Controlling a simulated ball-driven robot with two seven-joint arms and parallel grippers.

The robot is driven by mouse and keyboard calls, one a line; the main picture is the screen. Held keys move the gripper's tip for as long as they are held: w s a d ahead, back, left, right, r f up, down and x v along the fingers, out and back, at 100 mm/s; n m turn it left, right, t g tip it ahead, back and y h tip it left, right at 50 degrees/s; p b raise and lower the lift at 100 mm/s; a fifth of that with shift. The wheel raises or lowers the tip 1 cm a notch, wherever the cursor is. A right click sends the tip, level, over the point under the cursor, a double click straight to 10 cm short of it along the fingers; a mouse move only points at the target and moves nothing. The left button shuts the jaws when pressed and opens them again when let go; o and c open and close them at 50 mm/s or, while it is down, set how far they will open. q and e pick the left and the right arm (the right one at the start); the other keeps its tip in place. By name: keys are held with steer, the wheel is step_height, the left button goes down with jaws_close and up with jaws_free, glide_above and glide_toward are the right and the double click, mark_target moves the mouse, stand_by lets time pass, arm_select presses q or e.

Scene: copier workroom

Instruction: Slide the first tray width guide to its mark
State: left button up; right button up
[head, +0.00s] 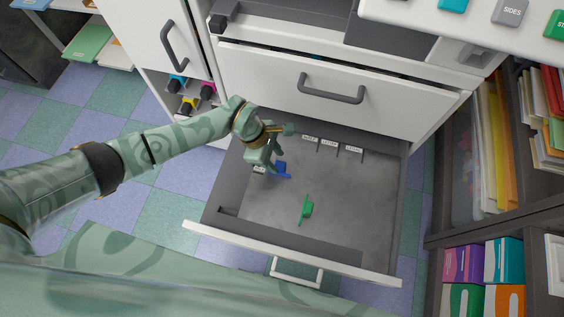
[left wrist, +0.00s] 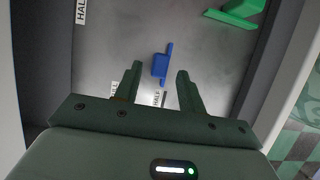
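The open paper tray (head: 345,190) has a grey floor with two width guides. The blue guide (head: 281,168) stands near its left side, and the green guide (head: 307,209) stands nearer the front, to the right of the blue one. My left gripper (head: 279,149) is low over the tray by the blue guide. In the left wrist view its fingers (left wrist: 160,70) are spread, with the blue guide (left wrist: 160,64) showing between and just beyond the tips; contact cannot be told. The green guide (left wrist: 240,12) is at the top right there. My right gripper is not in view.
Small white labels with dark marks, such as the letter label (head: 331,143), lie along the tray's back. A HALF label (left wrist: 157,98) shows near the fingers. The tray's front wall (head: 290,252) is raised. A closed drawer (head: 335,90) overhangs the back. Shelves stand at right.

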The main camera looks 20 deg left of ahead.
mark_target(278, 163)
arm_select(q)
steer(key=b+x, duration=0.1)
steer(key=x, duration=0.2)
steer(key=shift+f, duration=0.25)
steer(key=shift+d+f+b, duration=0.25)
steer(key=shift+f+b, duration=0.05)
steer(key=shift+f, duration=0.1)
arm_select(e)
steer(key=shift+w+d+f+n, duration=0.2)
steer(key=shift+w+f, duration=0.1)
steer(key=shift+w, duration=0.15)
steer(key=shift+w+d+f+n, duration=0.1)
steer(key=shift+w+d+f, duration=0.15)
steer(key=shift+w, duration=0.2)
arm_select(q)
jaws_close()
steer(key=shift+r, duration=0.1)
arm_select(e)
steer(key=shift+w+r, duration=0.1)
arm_select(q)
steer(key=shift+s+r+p, duration=0.1)
steer(key=shift+s+p, duration=0.2)
steer(key=shift+p, duration=0.25)
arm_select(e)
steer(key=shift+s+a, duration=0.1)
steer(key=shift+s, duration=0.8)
arm_select(q)
jaws_free()
